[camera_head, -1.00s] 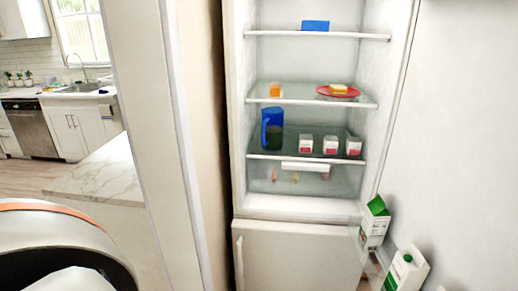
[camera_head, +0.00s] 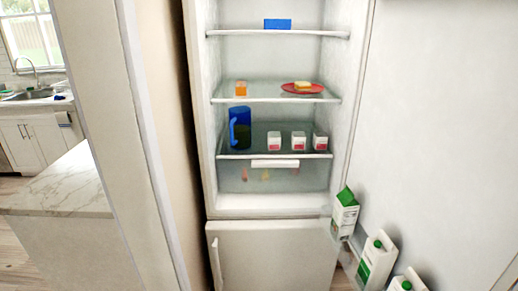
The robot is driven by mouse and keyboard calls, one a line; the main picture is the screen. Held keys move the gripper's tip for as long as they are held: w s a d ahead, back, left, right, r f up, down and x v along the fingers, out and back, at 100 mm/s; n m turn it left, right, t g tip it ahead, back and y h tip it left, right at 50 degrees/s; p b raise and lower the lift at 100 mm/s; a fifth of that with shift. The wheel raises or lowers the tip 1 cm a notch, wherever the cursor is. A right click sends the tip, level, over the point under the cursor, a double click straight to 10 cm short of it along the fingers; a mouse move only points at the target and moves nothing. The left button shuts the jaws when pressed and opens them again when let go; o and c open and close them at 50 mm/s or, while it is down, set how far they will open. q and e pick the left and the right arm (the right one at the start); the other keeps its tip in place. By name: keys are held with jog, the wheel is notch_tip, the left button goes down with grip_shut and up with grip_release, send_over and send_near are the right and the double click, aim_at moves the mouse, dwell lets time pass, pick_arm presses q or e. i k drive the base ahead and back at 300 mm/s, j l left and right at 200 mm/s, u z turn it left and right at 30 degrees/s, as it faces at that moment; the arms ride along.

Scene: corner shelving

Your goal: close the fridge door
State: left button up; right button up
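The fridge (camera_head: 270,208) stands ahead with its upper compartment open and its shelves in full view. Its door (camera_head: 440,130) is swung wide open to the right, with its pale inner face filling the right side of the picture. Green-and-white cartons (camera_head: 345,212) and white bottles with green caps (camera_head: 376,262) sit in the door's rack at the lower right. The door's outer face and handle are hidden. The lower door (camera_head: 275,255) is shut. Neither of my grippers is in view.
On the shelves are a blue box (camera_head: 278,24), an orange item (camera_head: 241,88), a red plate with yellow food (camera_head: 302,88), a blue pitcher (camera_head: 240,128) and small white cups (camera_head: 298,140). A wall edge (camera_head: 110,130) and a marble counter (camera_head: 62,186) stand left.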

aim_at(432, 164)
jog(key=l+z, duration=0.1)
jog(key=z, duration=0.3)
jog(key=i+l+z, duration=0.1)
jog(key=z, duration=0.25)
jog(key=i+l+z, duration=0.1)
jog(key=z, duration=0.3)
